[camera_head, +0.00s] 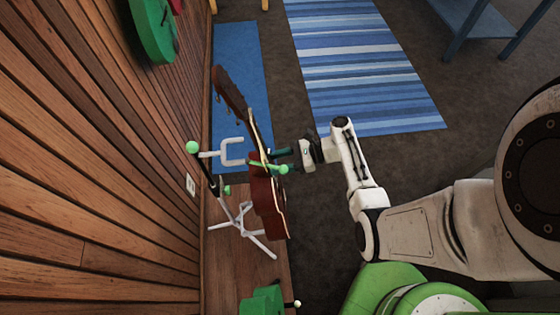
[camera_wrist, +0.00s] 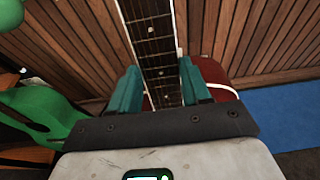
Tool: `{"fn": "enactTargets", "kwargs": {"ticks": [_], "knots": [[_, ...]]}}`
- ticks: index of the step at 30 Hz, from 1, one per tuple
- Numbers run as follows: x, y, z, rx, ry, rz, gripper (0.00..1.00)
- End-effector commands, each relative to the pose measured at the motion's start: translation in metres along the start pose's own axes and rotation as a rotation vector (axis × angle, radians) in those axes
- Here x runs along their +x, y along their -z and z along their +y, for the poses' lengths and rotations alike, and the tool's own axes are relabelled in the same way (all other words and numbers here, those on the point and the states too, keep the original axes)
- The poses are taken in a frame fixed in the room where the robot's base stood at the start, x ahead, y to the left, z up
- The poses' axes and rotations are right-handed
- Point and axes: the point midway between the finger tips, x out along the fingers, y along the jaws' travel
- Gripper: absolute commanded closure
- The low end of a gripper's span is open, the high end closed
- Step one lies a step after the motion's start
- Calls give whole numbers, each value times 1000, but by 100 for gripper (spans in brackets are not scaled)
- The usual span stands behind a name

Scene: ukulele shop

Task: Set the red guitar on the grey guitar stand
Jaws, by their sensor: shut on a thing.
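The red guitar (camera_head: 268,195) is held nearly upright, its neck leaning to the upper left in the head view. My gripper (camera_head: 276,154) is shut on its neck, just above the body. In the wrist view, the dark fretted neck (camera_wrist: 155,45) runs between the teal fingers of my gripper (camera_wrist: 155,88), with part of the red body (camera_wrist: 212,72) behind. The grey guitar stand (camera_head: 240,216), with a pale forked yoke (camera_head: 232,153) and green knobs, is just left of the guitar. I cannot tell whether they touch.
A wood-plank wall (camera_head: 90,170) rises close on the left. The stand is on a wooden platform (camera_head: 225,280). A green object (camera_head: 262,302) is at its near end. Dark floor to the right is open.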

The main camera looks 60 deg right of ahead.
Motion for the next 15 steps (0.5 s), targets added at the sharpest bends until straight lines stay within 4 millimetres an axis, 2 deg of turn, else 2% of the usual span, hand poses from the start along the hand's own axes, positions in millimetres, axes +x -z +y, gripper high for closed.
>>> {"fn": "enactTargets", "kwargs": {"ticks": [15], "knots": [[19,-8,-1,-4,-2,-4,100]]}}
